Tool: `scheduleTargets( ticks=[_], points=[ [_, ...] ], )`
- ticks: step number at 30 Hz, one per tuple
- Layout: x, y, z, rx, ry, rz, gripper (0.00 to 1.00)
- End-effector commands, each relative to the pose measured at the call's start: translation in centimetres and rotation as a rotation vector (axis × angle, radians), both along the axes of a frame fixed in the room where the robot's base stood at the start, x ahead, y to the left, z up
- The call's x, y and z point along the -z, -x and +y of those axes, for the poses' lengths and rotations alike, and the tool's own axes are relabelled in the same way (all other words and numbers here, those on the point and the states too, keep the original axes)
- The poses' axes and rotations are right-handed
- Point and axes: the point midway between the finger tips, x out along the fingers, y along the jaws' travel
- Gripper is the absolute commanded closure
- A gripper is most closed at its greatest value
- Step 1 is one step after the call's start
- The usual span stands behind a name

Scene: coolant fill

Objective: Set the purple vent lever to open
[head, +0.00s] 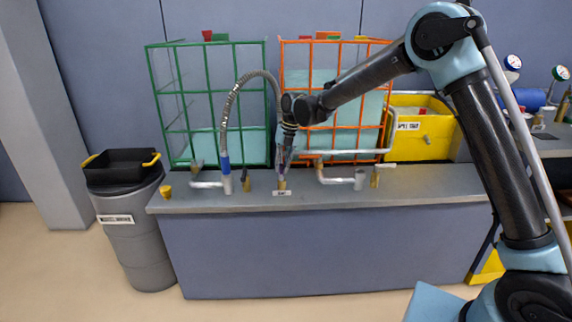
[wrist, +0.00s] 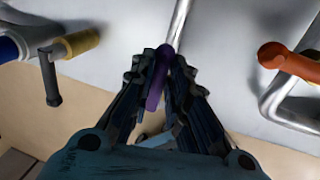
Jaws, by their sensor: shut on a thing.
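The purple vent lever (wrist: 158,80) lies between my gripper's fingers in the wrist view. My gripper (wrist: 160,68) is shut on it, with a finger on each side. The lever points along the line of the fingers, in front of a pale metal pipe (wrist: 179,22).
A green cage (head: 207,42) and an orange cage (head: 337,41) with pale tanks stand behind. A hose with a blue end (head: 224,163) is left of my gripper. Another valve with an orange-brown part (wrist: 285,60) is close on the right. A yellow bin (head: 425,140) stands farther right.

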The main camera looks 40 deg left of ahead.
Motion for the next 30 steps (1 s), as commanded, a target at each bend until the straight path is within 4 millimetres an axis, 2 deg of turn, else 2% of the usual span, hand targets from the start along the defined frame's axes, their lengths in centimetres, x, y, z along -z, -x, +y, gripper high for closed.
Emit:
scheduleTargets(
  ticks=[8, 9, 11, 23, 26, 30],
  points=[
    [-0.1, 0.2, 0.1, -0.004, -0.002, 0.002, 1.00],
    [-0.1, 0.3, 0.1, -0.004, -0.002, 0.002, 0.78],
    [-0.1, 0.3, 0.1, -0.004, -0.001, 0.002, 0.65],
    [-0.3, 0.2, 0.0, -0.002, 0.000, 0.001, 0.65],
    [-1.2, 0.0, -0.1, -0.002, 0.000, 0.001, 0.65],
    [-3.5, -0.3, -0.5, -0.002, 0.000, 0.001, 0.65]
  ],
)
